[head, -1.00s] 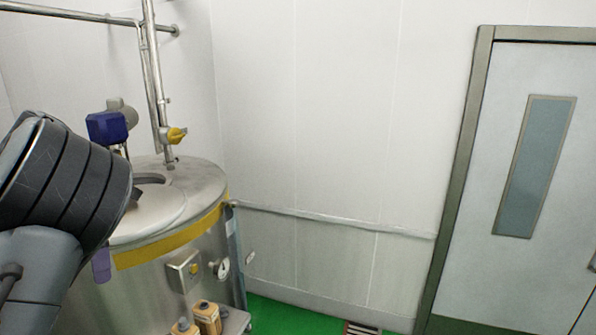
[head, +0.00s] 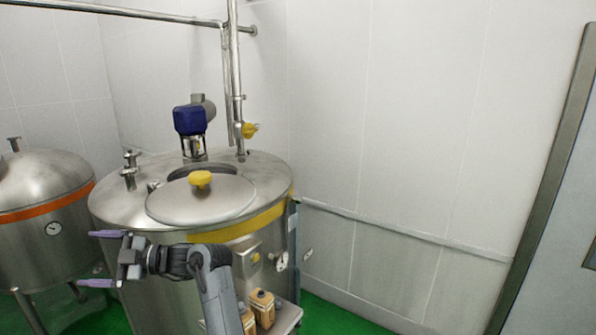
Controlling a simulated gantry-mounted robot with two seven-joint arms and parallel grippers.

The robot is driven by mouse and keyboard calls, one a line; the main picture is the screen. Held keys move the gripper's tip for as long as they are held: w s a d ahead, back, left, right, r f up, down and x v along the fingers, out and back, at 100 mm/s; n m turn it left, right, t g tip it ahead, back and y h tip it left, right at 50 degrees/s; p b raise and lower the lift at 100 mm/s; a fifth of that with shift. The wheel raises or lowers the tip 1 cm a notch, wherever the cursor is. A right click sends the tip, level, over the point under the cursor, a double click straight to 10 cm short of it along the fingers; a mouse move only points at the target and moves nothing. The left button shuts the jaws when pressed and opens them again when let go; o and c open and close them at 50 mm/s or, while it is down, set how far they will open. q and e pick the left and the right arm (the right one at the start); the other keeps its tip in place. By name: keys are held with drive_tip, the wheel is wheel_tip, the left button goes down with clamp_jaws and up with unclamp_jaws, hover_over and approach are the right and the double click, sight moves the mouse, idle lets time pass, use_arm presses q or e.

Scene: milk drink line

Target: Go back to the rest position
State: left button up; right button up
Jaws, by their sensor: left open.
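My left gripper (head: 92,259) is at the lower left of the head view, in front of the steel tank (head: 125,208) with the yellow band. Its two purple fingers point left and stand wide apart, with nothing between them. My left arm bends up from the bottom edge to the gripper. My right gripper does not show.
The tank's round lid (head: 215,205) with its yellow knob (head: 200,179) lies partly over the top opening. A blue motor (head: 189,120) stands behind it. A smaller tank with an orange band (head: 45,210) is at left. Cartons (head: 262,308) stand low beside my arm.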

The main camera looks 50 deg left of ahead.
use_arm(q)
drive_tip(key=w+d+m+t+y, duration=0.2)
drive_tip(key=w+m+t+y, duration=1.2)
drive_tip(key=w+m+y, duration=0.1)
drive_tip(key=w+d+f+m+t+h, duration=0.5)
drive_tip(key=w+d+f+m+t, duration=0.1)
drive_tip(key=d+f+m+t, duration=0.15)
drive_tip(key=w+d+f+m+t+h, duration=0.4)
drive_tip(key=w+d+f+m+t, duration=0.15)
drive_tip(key=f+m+t, duration=0.3)
drive_tip(key=s+d+f+m+g+h, duration=0.1)
drive_tip(key=d+f+m+h, duration=0.2)
drive_tip(key=d+f+h, duration=0.55)
drive_tip(key=s+d+f+m+h, duration=0.1)
drive_tip(key=d+f+m+h, duration=0.35)
drive_tip(key=d, duration=0.75)
drive_tip(key=s+d+f+m+g+h, duration=0.1)
drive_tip(key=s+d+f+g, duration=0.15)
drive_tip(key=d, duration=0.35)
drive_tip(key=s+d+f+m+g+h, duration=0.1)
drive_tip(key=s+d+f+g+h, duration=0.15)
drive_tip(key=d, duration=0.35)
drive_tip(key=s+f+g+y, duration=0.1)
drive_tip(key=s+g, duration=0.2)
drive_tip(key=s, duration=0.3)
drive_tip(key=shift+s+d+m, duration=0.15)
drive_tip(key=shift+d+m, duration=0.2)
drive_tip(key=shift+m, duration=0.1)
